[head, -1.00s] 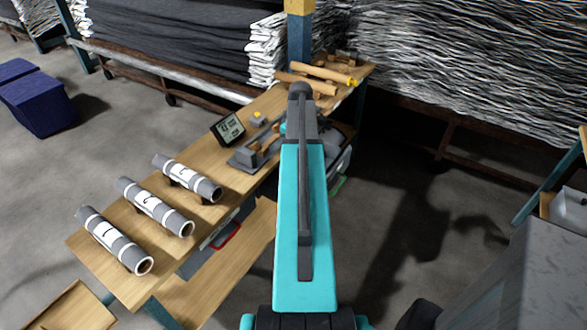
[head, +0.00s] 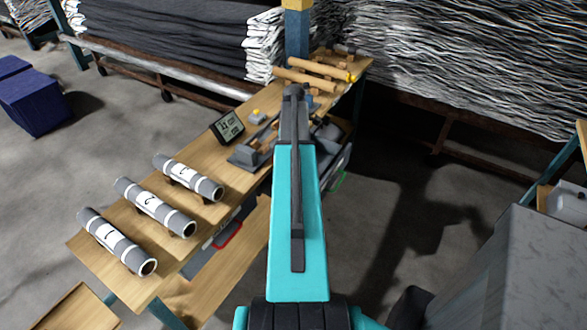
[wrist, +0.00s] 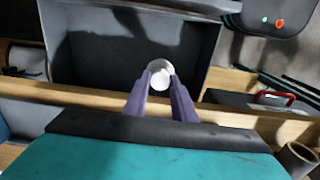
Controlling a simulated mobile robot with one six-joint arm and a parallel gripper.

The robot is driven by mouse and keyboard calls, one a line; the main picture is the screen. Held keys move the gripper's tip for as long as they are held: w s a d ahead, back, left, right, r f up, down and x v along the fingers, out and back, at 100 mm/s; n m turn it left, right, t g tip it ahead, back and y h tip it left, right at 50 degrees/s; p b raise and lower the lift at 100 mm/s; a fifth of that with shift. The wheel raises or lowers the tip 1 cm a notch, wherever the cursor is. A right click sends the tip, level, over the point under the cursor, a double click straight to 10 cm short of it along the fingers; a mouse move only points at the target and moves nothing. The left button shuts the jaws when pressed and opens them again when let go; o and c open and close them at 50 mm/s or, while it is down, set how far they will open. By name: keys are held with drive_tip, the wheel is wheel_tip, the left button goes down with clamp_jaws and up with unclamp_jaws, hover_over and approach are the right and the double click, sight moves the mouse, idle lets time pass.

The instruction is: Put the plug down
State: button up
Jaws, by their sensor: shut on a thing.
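My gripper (wrist: 160,90) has two purple fingers and is shut on a white round plug (wrist: 160,70). In the wrist view it holds the plug over or beside a dark grey open tray (wrist: 214,50). I cannot tell whether the plug touches the tray. In the head view my arm hides the gripper and the plug.
A second white round piece (wrist: 28,59) lies at the left of the wrist view. Three grey rolls (head: 152,207) rest on the wooden bench (head: 130,280). A small display (head: 228,126) stands on it. Brown tubes (head: 305,80) lie at its far end.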

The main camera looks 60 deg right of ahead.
drive_tip(key=shift+f+p, duration=0.4)
drive_tip(key=shift+f, duration=1.55)
drive_tip(key=shift+f, duration=0.1)
drive_tip(key=shift+f+p, duration=0.6)
drive_tip(key=shift+f, duration=1.15)
drive_tip(key=shift+f, duration=0.1)
drive_tip(key=o, duration=0.8)
drive_tip(key=shift+o, duration=0.2)
drive_tip(key=shift+r+b, duration=1.75)
drive_tip(key=shift+r, duration=4.35)
